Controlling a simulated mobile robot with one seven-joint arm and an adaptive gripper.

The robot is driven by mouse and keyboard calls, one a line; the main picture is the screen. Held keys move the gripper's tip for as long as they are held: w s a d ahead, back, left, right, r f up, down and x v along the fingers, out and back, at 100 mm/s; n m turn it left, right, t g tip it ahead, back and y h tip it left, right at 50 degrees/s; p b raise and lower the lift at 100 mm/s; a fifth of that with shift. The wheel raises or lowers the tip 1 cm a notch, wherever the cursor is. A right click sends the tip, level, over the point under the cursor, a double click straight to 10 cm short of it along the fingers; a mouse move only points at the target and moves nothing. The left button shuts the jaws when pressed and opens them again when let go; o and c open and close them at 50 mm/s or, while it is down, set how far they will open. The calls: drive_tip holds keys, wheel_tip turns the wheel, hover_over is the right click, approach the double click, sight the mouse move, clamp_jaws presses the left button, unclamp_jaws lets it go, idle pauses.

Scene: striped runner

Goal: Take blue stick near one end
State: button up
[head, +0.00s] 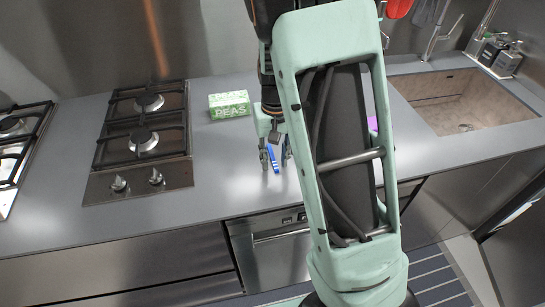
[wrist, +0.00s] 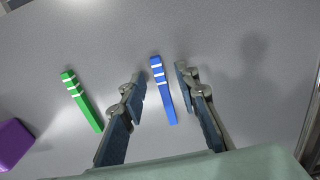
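The blue stick (wrist: 164,92) lies on the grey counter, with white bands near its upper end in the wrist view. In the head view the blue stick (head: 273,163) shows just below my gripper (head: 275,156). In the wrist view my gripper (wrist: 160,76) is open, with one finger on each side of the stick, near its banded end. Gaps show between the stick and both fingers. I cannot tell the fingertips' exact height above the counter.
A green stick (wrist: 82,101) with white bands lies left of the gripper in the wrist view. A purple block (wrist: 14,143) is further left. A green PEAS box (head: 229,105) stands behind, beside the stove (head: 143,140). The sink (head: 465,102) is at right.

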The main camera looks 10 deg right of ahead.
drive_tip(key=shift+f, duration=0.2)
clamp_jaws()
drive_tip(key=shift+r, duration=0.15)
